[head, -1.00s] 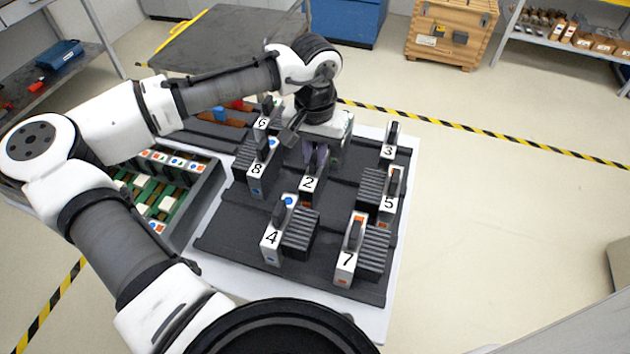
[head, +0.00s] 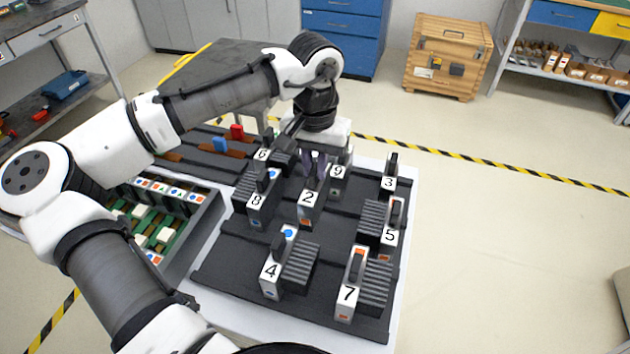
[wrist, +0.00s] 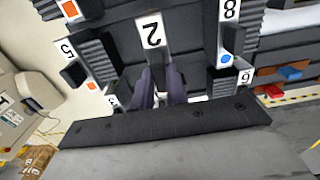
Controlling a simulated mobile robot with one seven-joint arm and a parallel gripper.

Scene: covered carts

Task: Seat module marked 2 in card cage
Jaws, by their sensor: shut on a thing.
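Module 2 (head: 307,198) is a dark block with a white front plate bearing a black 2 and an orange mark low down. My gripper (head: 314,166) is shut on its dark handle and holds it roughly upright, seemingly a little above the black rack (head: 225,250). In the wrist view, module 2 (wrist: 152,33) is straight ahead of my fingers (wrist: 158,92), which hide part of its handle. The card cage (head: 207,215) is a grey open box left of the rack, with green boards, white blocks and coloured marks along its back edge. My arm passes in front of its left part.
Modules 3 (head: 388,184), 5 (head: 389,238), 4 (head: 271,272) and 7 (head: 348,295) stand elsewhere on the rack. A tray with blue and red pieces (head: 237,132) lies behind the cage.

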